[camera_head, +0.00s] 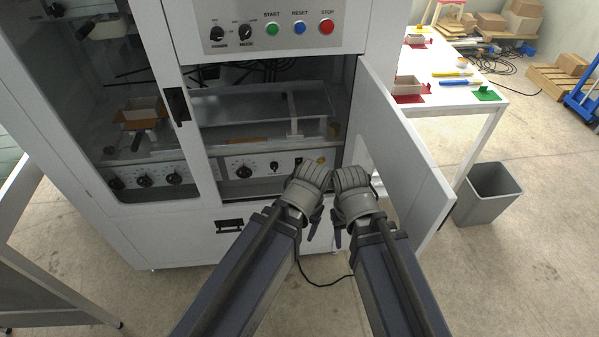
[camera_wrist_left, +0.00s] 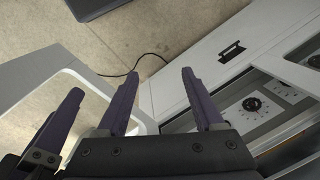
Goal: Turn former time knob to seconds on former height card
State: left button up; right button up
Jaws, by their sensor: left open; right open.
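A lower panel (camera_head: 262,168) inside the open right bay carries a large black dial (camera_head: 244,171) with a ring of marks and a smaller black knob (camera_head: 274,166) to its right. The large dial also shows in the left wrist view (camera_wrist_left: 252,104). Labels are too small to read, so I cannot tell which is the time knob. No height card is readable. My left gripper (camera_head: 305,232) is open and empty in front of the bay, its two fingers apart in the wrist view (camera_wrist_left: 158,95). My right gripper (camera_head: 343,236) is close beside it, open, its fingers partly hidden.
The right door (camera_head: 405,150) stands open, close to my right arm. The left glass door (camera_head: 90,110) is shut, with several knobs behind it. START, RESET and STOP buttons (camera_head: 299,27) sit above. A grey bin (camera_head: 487,195) and a white table (camera_head: 460,100) are right.

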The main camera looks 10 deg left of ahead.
pick_arm(q)
jog(key=w+a+f+n+t+y+b, duration=0.35)
jog(key=w+a+f+t+b, duration=0.2)
jog(key=w+b, duration=0.5)
jog(key=w+a+f+n+t+y+b, duration=0.2)
jog(key=w+a+f+n+t+b, duration=0.25)
jog(key=w+a+f+b, duration=0.4)
jog(key=t+h+b, duration=0.3)
jog(key=t+b, duration=0.4)
jog(key=b, duration=1.3)
send_near(274, 170)
jog(key=w, duration=0.1)
jog(key=shift+w+a+h, duration=0.15)
jog(key=shift+a+h, duration=0.1)
jog(key=shift+h, duration=0.1)
jog(key=shift+w, duration=0.1)
jog(key=w, duration=0.2)
jog(key=w+a, duration=0.1)
jog(key=w, duration=0.4)
jog(key=shift+w+a, duration=0.3)
